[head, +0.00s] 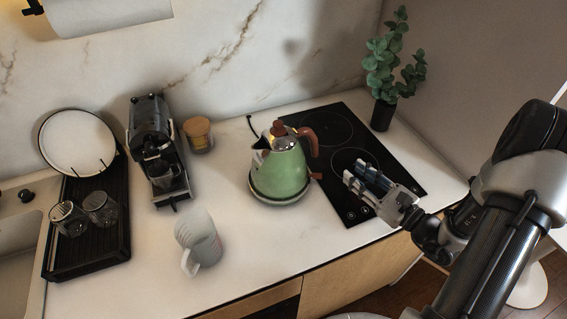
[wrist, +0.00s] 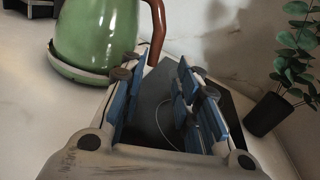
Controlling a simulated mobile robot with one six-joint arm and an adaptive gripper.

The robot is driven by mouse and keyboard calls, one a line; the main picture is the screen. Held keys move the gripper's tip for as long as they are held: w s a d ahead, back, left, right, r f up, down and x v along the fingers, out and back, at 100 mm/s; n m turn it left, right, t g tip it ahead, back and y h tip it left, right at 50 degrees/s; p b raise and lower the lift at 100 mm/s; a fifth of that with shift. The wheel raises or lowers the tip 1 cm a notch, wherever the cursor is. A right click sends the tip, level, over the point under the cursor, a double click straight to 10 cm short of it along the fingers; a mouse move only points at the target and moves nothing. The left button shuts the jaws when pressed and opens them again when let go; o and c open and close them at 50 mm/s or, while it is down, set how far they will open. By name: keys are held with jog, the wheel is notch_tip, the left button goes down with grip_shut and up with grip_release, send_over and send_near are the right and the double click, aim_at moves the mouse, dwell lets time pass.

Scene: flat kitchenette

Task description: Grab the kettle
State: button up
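The green kettle (head: 283,170) with a brown handle and lid knob stands upright on its round base on the counter, left of the black cooktop. In the wrist view the kettle (wrist: 97,35) is at the upper left, its top cut off, with the brown handle (wrist: 156,28) on its right side. My gripper (head: 357,177) is over the cooktop, to the right of the kettle and apart from it. In the wrist view its blue-padded fingers (wrist: 160,95) are spread with nothing between them.
The black cooktop (head: 398,179) lies below my gripper. A potted plant (head: 384,115) stands at its back right corner. A white pitcher (head: 200,240), a coffee machine (head: 155,145), a wooden-lidded jar (head: 198,133) and a dish rack (head: 88,240) are left of the kettle. The counter before the kettle is clear.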

aim_at(316, 146)
jog(key=b+x, duration=0.1)
jog(key=x, duration=0.7)
jog(key=b+x, duration=0.2)
jog(key=x, duration=0.6)
jog(key=shift+a+f, duration=0.15)
jog(key=shift+a, duration=0.25)
jog(key=shift+w, duration=0.1)
grip_shut()
